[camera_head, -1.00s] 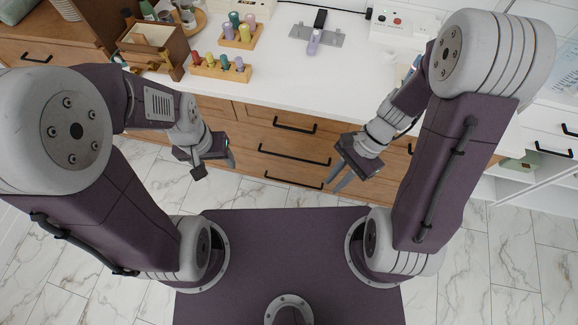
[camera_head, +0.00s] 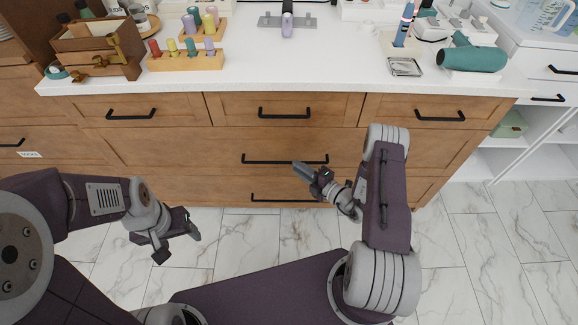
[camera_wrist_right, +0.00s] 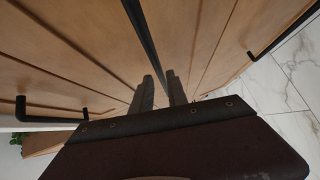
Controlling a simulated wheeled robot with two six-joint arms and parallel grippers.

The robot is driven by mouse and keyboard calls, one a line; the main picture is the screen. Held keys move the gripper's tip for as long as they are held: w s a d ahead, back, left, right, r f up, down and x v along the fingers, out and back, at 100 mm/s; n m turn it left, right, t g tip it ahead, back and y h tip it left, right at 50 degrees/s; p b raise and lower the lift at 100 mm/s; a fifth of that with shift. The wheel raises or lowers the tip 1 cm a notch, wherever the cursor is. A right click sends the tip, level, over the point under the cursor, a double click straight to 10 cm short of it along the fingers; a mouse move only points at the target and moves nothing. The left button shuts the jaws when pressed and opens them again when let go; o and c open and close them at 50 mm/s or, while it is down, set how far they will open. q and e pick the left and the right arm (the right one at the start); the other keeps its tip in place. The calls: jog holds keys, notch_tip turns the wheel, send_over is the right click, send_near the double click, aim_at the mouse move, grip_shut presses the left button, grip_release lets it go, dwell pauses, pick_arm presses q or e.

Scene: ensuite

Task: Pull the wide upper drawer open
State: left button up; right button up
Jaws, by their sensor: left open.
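The wide upper drawer (camera_head: 215,145) is a wooden front below a row of three smaller drawers, and it looks closed. Its long black bar handle (camera_head: 262,158) lies in the middle, and the bar also shows in the right wrist view (camera_wrist_right: 141,30). My right gripper (camera_head: 298,168) is at the right part of this handle, with its fingers pointing at the drawer front. In the wrist view its fingers (camera_wrist_right: 160,80) are apart, and the bar runs down toward the gap between them; contact cannot be told. My left gripper (camera_head: 178,236) is open and empty, over the floor left of the cabinet's middle.
A wide lower drawer handle (camera_head: 285,198) lies just below. Small drawers with black handles (camera_head: 284,113) run above. The white counter (camera_head: 300,70) holds peg blocks, a wooden box (camera_head: 100,50) and a teal hair dryer (camera_head: 474,57). Marble floor (camera_head: 300,235) lies in front.

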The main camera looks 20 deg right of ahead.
aim_at(290, 162)
jog(key=b+x, duration=0.1)
jog(key=x, duration=0.3)
jog(key=shift+w+a+f, duration=0.15)
jog(key=shift+w+a, duration=0.05)
jog(key=shift+w, duration=0.05)
grip_shut()
dwell(1.2)
